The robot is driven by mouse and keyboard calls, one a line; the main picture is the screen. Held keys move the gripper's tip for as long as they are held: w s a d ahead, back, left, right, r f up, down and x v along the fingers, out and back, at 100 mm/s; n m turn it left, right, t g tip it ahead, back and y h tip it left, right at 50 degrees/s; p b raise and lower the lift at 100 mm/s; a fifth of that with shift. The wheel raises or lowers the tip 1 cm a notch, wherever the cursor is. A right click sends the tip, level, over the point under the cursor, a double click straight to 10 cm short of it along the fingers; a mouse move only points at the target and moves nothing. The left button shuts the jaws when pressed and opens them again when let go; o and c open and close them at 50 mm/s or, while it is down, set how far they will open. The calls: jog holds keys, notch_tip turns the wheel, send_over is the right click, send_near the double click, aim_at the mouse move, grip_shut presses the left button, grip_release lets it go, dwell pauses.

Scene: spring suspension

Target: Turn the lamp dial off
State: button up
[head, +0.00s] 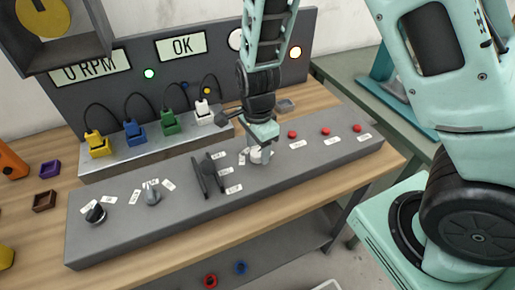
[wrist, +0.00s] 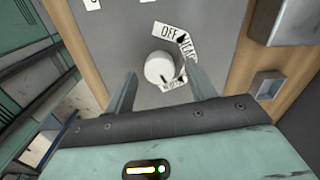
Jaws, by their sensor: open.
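A white round dial (wrist: 160,68) sits on the grey console between the fingers of my gripper (wrist: 160,84) in the wrist view. Labels ring it; one reads OFF (wrist: 170,31), and the others are partly hidden or hard to read. Where the dial points is unclear. In the head view my gripper (head: 262,147) reaches down over the same white dial (head: 260,157) and partly hides it. The fingers are open, one on each side of the dial; I cannot tell whether they touch it.
The grey console (head: 120,225) also carries a black knob (head: 96,213), a grey knob (head: 153,196), dark levers (head: 207,177) and red buttons (head: 325,131). Coloured plugs stand behind. A screen reading OK (head: 181,46) is on the back panel. A grey tray (head: 286,105) lies behind the console.

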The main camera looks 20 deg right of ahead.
jog(key=shift+f, duration=0.5)
jog(key=c, duration=1)
